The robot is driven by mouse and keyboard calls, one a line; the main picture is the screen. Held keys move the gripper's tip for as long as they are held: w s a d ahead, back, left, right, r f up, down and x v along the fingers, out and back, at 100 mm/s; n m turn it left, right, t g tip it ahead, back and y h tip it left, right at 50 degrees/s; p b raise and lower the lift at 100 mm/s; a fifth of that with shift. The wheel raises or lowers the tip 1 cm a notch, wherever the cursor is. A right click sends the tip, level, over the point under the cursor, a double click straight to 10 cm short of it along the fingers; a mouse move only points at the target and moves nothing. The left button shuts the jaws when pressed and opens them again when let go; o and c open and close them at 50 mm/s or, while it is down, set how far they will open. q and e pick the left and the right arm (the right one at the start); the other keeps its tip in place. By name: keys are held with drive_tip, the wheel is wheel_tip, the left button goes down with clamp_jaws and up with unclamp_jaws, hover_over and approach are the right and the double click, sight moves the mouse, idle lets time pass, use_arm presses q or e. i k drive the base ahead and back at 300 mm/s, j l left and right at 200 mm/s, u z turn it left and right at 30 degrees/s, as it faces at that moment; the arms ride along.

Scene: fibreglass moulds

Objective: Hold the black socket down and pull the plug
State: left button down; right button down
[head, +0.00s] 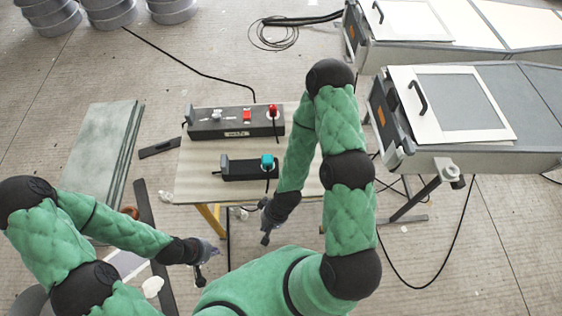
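A low black socket box (238,170) lies near the front of a pale work table (195,165). A teal plug (267,161) stands in its right end, with a dark cord hanging over the table's front edge. Behind it is a larger dark box (220,130) with a red plug (272,111), a red switch and a pale fitting on top. My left gripper (204,273) is in front of the table, to the lower left, apart from both boxes. My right gripper (265,234) hangs just off the front edge, below the teal plug. Neither touches anything; their fingers are too small to read.
A grey-green panel stack (97,150) stands left of the table. Grey benches with a framed panel (460,104) stand to the right. Cables cross the floor, including a black coil (275,35). The table's front left is bare.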

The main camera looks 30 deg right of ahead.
sight(267, 159)
drive_tip(key=z, duration=0.75)
